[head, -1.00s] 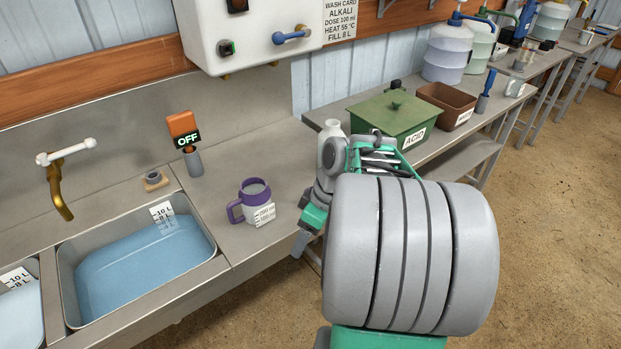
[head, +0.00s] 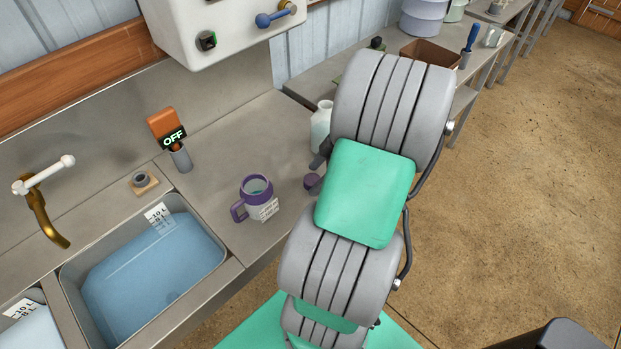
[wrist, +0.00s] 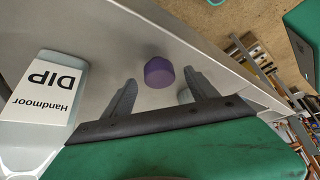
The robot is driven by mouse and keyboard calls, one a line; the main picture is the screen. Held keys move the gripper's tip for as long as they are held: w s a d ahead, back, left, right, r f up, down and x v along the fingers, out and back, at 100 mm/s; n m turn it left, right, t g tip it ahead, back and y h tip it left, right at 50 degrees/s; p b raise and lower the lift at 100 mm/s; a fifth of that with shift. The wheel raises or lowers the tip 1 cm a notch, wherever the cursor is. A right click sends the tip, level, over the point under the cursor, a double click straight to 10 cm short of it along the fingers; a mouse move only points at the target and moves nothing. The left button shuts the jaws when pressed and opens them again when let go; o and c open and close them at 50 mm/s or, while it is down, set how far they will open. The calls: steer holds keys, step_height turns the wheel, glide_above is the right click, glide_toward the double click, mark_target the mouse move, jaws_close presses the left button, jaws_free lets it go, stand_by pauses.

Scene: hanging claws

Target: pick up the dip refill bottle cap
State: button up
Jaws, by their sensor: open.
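The dip refill bottle cap is a small purple cylinder (wrist: 159,73) on the grey bench. In the wrist view it appears between and just beyond the fingertips. It also shows in the head view (head: 312,182), partly hidden by my arm. My gripper (wrist: 159,82) is open and empty, with its two dark fingers apart on either side of the cap's line. The white dip bottle labelled "Handmoor DIP" (wrist: 40,100) stands left of the gripper in the wrist view. In the head view the bottle (head: 320,128) stands behind my arm.
A purple-rimmed measuring jug (head: 257,192) stands on the bench to the left of the cap. A sink of blue water (head: 150,265) lies further left. The bench edge runs close beside the cap. A brown box (head: 430,52) sits on the further bench.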

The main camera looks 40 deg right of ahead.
steer(key=x, duration=0.2)
steer(key=shift+w+a+f, duration=0.1)
steer(key=shift+a+f, duration=0.05)
steer(key=shift+f, duration=0.15)
steer(key=shift+c, duration=0.3)
steer(key=c, duration=1.4)
steer(key=shift+r, duration=0.15)
steer(key=shift+r, duration=0.25)
steer(key=s+d+r, duration=0.1)
steer(key=s+r, duration=0.3)
steer(key=s+d+r+b, duration=0.1)
steer(key=s+r, duration=0.3)
steer(key=s, duration=0.1)
steer(key=s+d+r+b, duration=0.1)
steer(key=s+r, duration=0.3)
steer(key=shift+s+d+r, duration=0.1)
steer(key=shift+s+d, duration=0.2)
steer(key=shift+d, duration=0.05)
